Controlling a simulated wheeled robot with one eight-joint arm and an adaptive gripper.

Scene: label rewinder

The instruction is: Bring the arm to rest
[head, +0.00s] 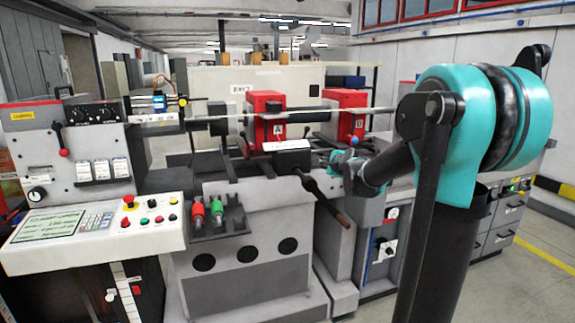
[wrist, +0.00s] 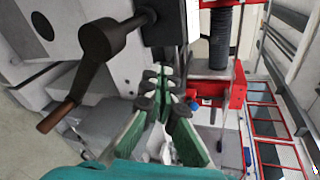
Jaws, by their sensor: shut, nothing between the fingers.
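My gripper (head: 345,163) is at the end of my teal and black arm, which reaches in from the right in the head view. It hangs in front of the rewinder, right of the dark lever (head: 322,197) with the brown grip. In the wrist view my gripper (wrist: 163,80) has its green-padded fingers together at the tips, with nothing between them. The same lever (wrist: 97,42) lies to its left there, apart from the fingers. Part of the fingers is small and hard to make out in the head view.
Red blocks A (head: 267,122) and D (head: 345,112) stand along the rewinder's shaft behind my gripper. A control panel (head: 92,232) and a small holder with red and green handles (head: 217,213) are at the left. Open floor (head: 535,262) lies at the right.

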